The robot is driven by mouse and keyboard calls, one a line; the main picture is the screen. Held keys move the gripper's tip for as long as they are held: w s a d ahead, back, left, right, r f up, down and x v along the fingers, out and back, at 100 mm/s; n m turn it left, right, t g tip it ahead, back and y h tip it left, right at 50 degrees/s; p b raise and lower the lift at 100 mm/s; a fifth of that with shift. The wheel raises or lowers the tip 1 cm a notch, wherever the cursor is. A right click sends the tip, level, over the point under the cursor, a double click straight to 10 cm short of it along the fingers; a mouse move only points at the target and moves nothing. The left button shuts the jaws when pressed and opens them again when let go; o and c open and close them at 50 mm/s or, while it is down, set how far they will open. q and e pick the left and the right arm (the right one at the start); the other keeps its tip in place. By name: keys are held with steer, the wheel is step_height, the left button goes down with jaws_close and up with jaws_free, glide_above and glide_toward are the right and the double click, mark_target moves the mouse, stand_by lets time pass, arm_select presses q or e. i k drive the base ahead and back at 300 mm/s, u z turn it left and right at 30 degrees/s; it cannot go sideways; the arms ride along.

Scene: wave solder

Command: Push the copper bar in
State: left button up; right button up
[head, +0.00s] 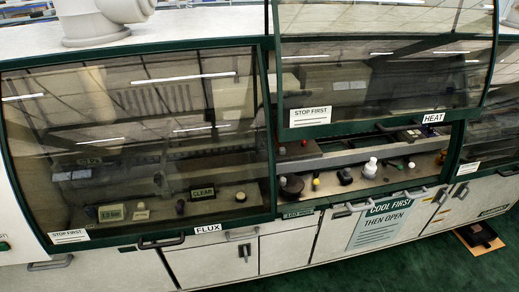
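I cannot pick out a copper bar with certainty in the head view. The wave solder machine fills the view. Its window marked HEAT (388,85) sits higher than the window marked FLUX (140,140), leaving an opening below it. Inside that opening is a metal ledge (325,186) with a pale rail (350,153) behind it. On the ledge stand a white stacked knob-like piece (370,168), a dark round piece (291,186) and several small knobs. Neither of my grippers is in view.
Cabinet doors with handles run along the front; one bears a sign (380,222) reading COOL FIRST THEN OPEN. A dark item on a tan board (478,238) lies on the green floor (430,270) at the right. A white duct (105,20) stands on top. The floor at the lower right is otherwise clear.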

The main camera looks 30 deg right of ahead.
mark_target(282, 151)
steer(key=u, duration=0.25)
steer(key=i, duration=1.4)
steer(key=z, duration=0.7)
